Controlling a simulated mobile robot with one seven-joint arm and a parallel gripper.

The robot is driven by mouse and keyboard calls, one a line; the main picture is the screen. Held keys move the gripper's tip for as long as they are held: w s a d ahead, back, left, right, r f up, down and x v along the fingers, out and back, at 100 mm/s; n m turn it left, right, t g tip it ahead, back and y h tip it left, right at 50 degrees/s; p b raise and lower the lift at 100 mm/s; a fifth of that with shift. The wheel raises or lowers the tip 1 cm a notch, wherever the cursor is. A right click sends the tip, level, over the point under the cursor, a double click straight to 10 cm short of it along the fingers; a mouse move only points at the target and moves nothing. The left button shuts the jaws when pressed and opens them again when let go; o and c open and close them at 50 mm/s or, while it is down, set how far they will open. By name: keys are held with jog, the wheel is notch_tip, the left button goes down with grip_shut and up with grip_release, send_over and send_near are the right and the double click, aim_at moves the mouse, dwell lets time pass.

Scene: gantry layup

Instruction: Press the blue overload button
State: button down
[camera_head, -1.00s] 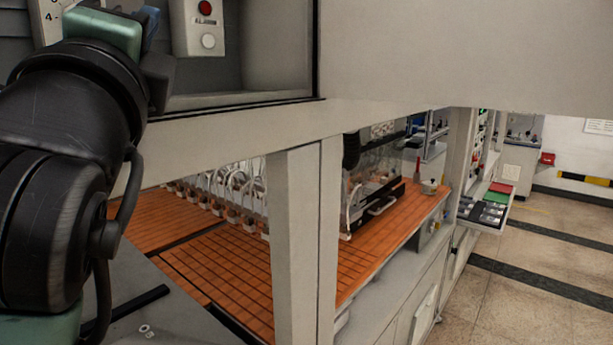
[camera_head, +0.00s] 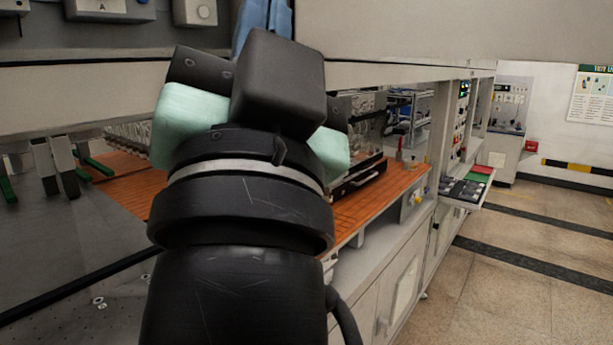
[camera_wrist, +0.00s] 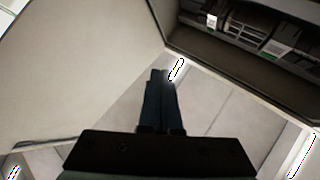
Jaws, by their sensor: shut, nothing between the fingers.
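I cannot make out the blue overload button in either current view. My gripper (camera_wrist: 162,76) is shut and empty in the wrist view, its dark fingers pointing up the picture over pale panels. In the head view my dark wrist stands in the middle, and the bluish fingers (camera_head: 263,20) show only in part above it, in front of the grey upper cabinet. My wrist hides part of the cabinet behind it.
Grey control boxes (camera_head: 96,14) hang at the upper left; one box (camera_head: 194,12) has a white round button. An orange slatted bench (camera_head: 396,190) lies beneath the overhanging cabinet frame (camera_head: 410,72). Open tiled floor (camera_head: 520,280) is at the right.

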jog(key=s+d+f+n, duration=0.1)
jog(key=s+f+n, duration=0.1)
jog(key=n, duration=0.1)
jog(key=s+d+f+n+b, duration=0.1)
jog(key=n, duration=0.1)
jog(key=shift+d+t, duration=0.3)
jog(key=shift+t, duration=0.1)
